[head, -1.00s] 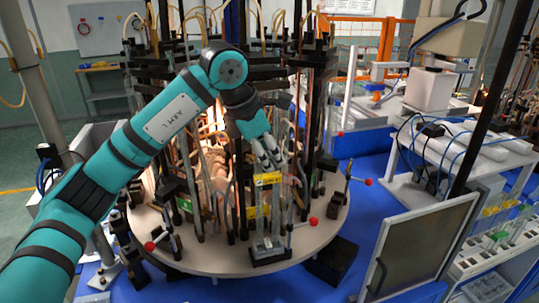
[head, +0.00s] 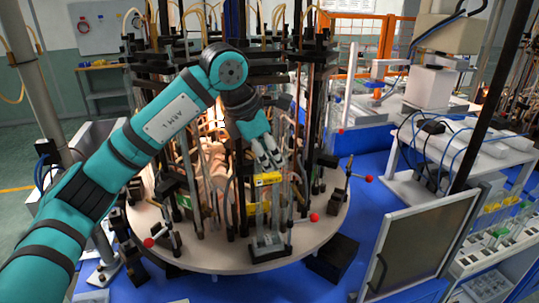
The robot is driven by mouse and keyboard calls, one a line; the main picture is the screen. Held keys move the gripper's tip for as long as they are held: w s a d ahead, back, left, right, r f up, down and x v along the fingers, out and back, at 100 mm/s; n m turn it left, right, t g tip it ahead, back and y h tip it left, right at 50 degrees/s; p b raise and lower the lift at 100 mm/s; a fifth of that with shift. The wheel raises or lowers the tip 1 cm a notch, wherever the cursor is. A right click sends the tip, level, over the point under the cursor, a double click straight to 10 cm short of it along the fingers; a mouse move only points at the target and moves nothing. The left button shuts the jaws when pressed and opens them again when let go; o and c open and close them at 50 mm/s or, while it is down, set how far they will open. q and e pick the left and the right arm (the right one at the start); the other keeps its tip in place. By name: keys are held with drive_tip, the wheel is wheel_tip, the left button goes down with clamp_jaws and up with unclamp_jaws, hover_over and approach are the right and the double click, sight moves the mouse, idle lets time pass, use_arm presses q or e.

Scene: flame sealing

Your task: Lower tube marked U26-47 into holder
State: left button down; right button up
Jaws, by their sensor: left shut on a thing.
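My left gripper (head: 267,160) reaches in over the round machine table from the left and points down. It is shut on a clear glass tube (head: 276,204), just above or beside a yellow label (head: 267,178). The text on the label is too small to read. The tube hangs upright over a clear holder with a dark base (head: 268,246) at the table's front edge. I cannot tell whether its lower end touches the holder. My right gripper is not in view.
The round table (head: 215,258) carries several dark posts, hoses and clamps close around my gripper. Red-knobbed levers stick out at the front left (head: 149,242), front right (head: 314,217) and right (head: 369,179). A rack with several tubes (head: 495,235) stands at the far right.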

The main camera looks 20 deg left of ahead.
use_arm(q)
drive_tip(key=shift+f+b, duration=0.35)
drive_tip(key=shift+f, duration=0.2)
drive_tip(key=c, duration=1.2)
unclamp_jaws()
drive_tip(key=shift+o, duration=0.2)
drive_tip(key=shift+r, duration=0.15)
drive_tip(key=shift+r+p, duration=1.65)
drive_tip(key=shift+r, duration=0.55)
